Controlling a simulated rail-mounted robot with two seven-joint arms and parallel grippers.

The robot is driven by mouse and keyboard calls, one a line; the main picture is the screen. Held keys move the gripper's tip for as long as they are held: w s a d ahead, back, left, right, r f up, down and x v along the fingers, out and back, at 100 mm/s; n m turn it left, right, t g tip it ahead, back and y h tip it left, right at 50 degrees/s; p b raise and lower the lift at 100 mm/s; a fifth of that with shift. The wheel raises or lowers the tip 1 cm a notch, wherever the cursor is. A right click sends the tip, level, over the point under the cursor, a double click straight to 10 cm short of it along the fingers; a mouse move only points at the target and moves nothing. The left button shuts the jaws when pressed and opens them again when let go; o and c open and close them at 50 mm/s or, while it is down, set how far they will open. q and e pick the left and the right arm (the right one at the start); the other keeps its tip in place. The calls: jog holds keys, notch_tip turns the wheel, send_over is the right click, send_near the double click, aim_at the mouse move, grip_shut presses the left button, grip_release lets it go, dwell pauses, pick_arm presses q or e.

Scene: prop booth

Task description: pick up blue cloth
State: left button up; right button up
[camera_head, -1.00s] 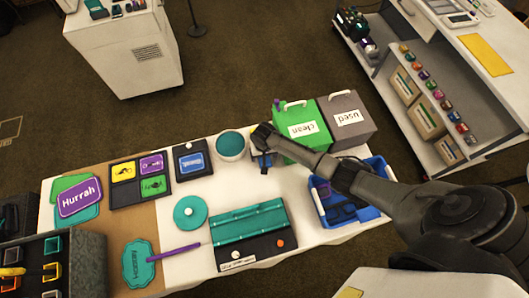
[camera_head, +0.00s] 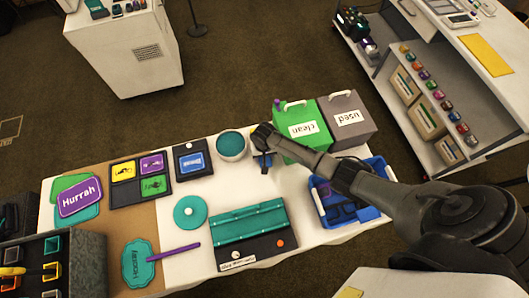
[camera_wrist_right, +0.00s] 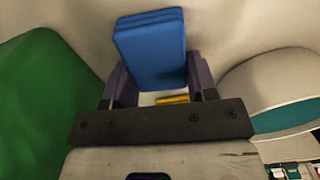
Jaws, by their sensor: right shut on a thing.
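The blue cloth (camera_wrist_right: 152,50) is a folded, rounded block between the two fingers of my right gripper (camera_wrist_right: 160,85) in the right wrist view. The gripper is shut on it, and the cloth sticks out past the fingertips. In the head view my right gripper (camera_head: 263,161) points down over the white table, between the white tub and the green bin marked "clean". My left gripper is not in view.
The green "clean" bin (camera_head: 303,128) and grey "used" bin (camera_head: 347,118) stand close right of the gripper. The white tub (camera_head: 231,146) is close left. A blue crate (camera_head: 357,215) sits under my forearm. A yellow piece (camera_wrist_right: 172,99) shows beyond the fingers.

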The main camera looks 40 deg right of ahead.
jog(key=shift+r, duration=0.1)
notch_tip(320, 180, up, 10)
jog(key=shift+f+p, duration=0.2)
jog(key=shift+p, duration=1)
jog(key=shift+r, duration=0.1)
